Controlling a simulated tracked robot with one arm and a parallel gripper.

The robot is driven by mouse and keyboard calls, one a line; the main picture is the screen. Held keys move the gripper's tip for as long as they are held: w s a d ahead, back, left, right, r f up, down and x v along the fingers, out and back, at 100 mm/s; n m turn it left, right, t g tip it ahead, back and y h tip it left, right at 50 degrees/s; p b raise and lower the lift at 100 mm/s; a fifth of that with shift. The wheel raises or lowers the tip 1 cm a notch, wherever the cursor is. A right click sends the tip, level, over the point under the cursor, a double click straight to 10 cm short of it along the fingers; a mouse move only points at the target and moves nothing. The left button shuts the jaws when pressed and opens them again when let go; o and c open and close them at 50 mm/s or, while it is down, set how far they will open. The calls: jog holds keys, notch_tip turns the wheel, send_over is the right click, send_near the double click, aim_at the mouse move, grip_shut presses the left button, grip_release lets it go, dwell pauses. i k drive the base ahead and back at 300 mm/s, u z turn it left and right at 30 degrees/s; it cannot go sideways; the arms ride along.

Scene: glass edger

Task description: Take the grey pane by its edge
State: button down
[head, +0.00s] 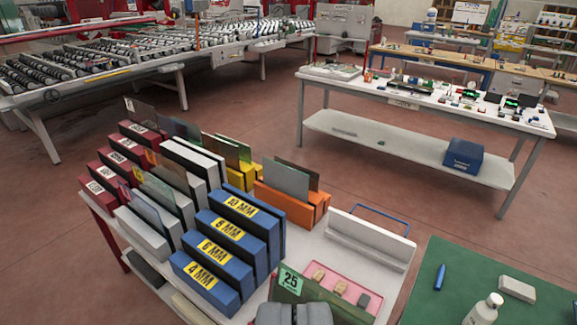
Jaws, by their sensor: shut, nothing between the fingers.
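A grey pane (287,181) stands upright in the orange slotted block (268,204), in the middle of the rack cart. Its upper part is bare; its lower edge is hidden in the block. Other greyish panes (160,191) stand between the white blocks further left, so I cannot be sure which one the task names. My gripper (293,309) shows at the bottom edge of the head view, in front of the cart.
Blue blocks (224,241) marked in MM stand between my gripper and the panes on the left. A green block marked 25 (290,281), a pink tray (328,277) and a white block (371,238) lie near my gripper. A green-topped table (452,272) holds a bottle (484,310).

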aim_at(143, 114)
jog(key=z, duration=0.05)
jog(key=k, duration=1.15)
jog(key=u, duration=0.8)
jog(key=i, duration=1.3)
jog(key=u, duration=1.05)
jog(key=i, duration=3.85)
jog(key=z, duration=0.95)
jog(key=i, duration=1)
jog(key=z, duration=0.85)
